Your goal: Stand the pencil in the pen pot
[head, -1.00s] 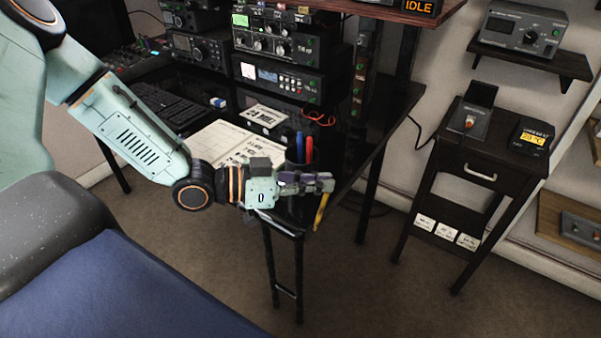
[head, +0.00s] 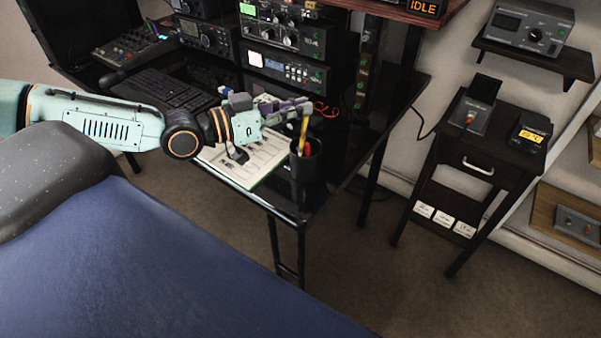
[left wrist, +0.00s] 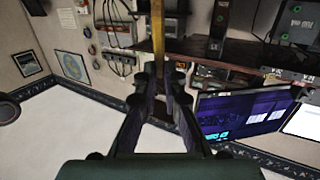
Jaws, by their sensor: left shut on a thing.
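The yellow pencil (head: 304,129) is nearly upright, held near its upper part by my left gripper (head: 302,106), which is shut on it. Its lower end overlaps the mouth of the black pen pot (head: 307,167); I cannot tell whether the tip is inside or just above or in front. The pot stands upright near the desk's front right corner, with a red pen showing at its mouth. In the left wrist view the pencil (left wrist: 158,32) runs up from between the closed fingertips (left wrist: 160,72). My right gripper is not in view.
An open paper log (head: 250,162) lies left of the pot. Radio units (head: 285,68) and a keyboard (head: 165,88) stand behind on the dark desk. A small side table (head: 485,150) stands apart at right. The floor in front is clear.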

